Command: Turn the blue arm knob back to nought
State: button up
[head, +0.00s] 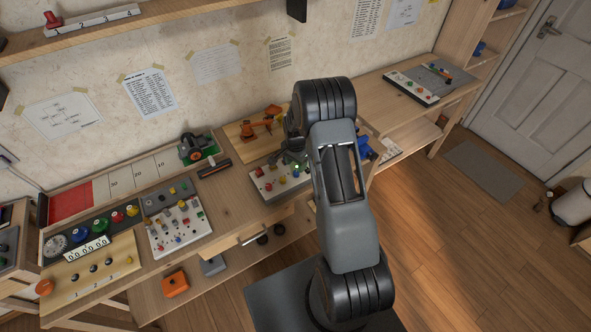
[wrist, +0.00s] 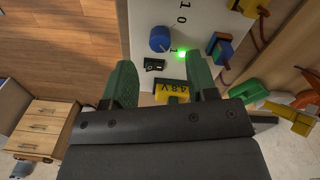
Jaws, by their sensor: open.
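In the wrist view, a blue knob (wrist: 160,39) stands on a white panel (wrist: 190,18) printed with small dark digits. I cannot read which way the knob points. My gripper (wrist: 158,59) has two green fingers spread wide apart with nothing held between them. The knob shows just beyond the fingertips, roughly centred between them and apart from both. A lit green lamp (wrist: 182,55) shows beside the right fingertip. In the head view, the white panel (head: 266,186) lies on the bench with several coloured parts on it, and my arm hides much of the gripper and panel.
In the wrist view, a yellow 48V block (wrist: 172,88) sits between the fingers, near the palm. A blue block (wrist: 222,48) and a yellow block (wrist: 248,6) with red cables stand right of the right finger. An orange robot-arm model (head: 254,126) stands behind the panel.

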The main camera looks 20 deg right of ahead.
aim_at(296, 172)
jog(key=shift+f+p, duration=0.35)
jog(key=shift+f, duration=2.05)
jog(key=c, duration=0.9)
jog(key=shift+c, duration=0.2)
